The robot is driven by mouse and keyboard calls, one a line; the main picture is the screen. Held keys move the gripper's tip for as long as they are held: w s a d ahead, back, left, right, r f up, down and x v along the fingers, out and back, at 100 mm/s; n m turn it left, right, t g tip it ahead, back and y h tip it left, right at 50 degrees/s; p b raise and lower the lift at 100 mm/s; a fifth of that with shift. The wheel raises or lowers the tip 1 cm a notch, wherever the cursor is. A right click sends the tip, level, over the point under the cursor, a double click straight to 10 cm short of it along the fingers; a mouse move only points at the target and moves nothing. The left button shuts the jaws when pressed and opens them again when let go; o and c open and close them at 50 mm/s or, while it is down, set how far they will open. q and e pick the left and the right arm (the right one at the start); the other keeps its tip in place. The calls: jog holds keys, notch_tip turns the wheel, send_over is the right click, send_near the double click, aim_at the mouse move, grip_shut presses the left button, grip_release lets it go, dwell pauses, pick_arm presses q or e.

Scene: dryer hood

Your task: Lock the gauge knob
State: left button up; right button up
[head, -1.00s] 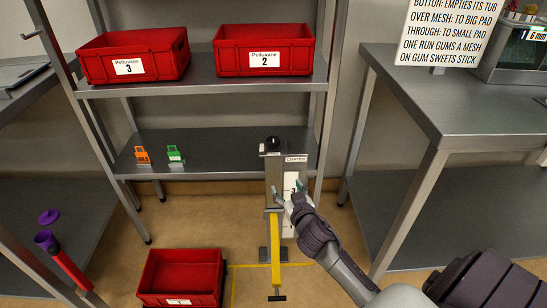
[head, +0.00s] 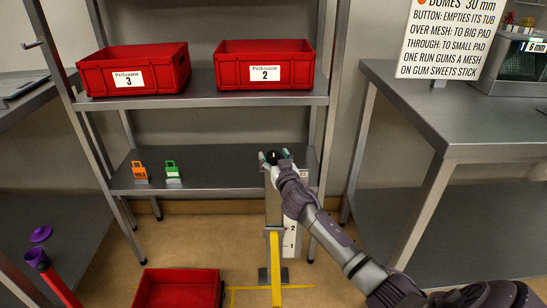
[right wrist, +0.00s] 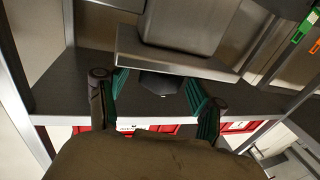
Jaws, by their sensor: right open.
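The gauge post (head: 272,212) stands in front of the middle shelf, with a white numbered scale (head: 290,238) and a yellow bar (head: 275,262) low on its front. The dark round gauge knob (head: 273,156) is at the top of the post. My right gripper (head: 272,158) is at the knob, its fingers apart. In the right wrist view my right gripper (right wrist: 158,94) is open, its teal fingers on either side of the dark knob (right wrist: 160,84), with gaps visible. The arm hides part of the post. My left gripper is out of view.
Orange (head: 140,173) and green (head: 172,173) tags stand on the middle shelf (head: 215,179). Red bins labelled 3 (head: 158,76) and 2 (head: 265,74) are above. Another red bin (head: 180,286) is on the floor. A steel table (head: 450,115) stands right.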

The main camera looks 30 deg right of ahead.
jog(key=shift+w+d, duration=0.15)
jog(key=shift+w, duration=0.35)
jog(key=c, duration=1.2)
jog(key=shift+o, duration=0.2)
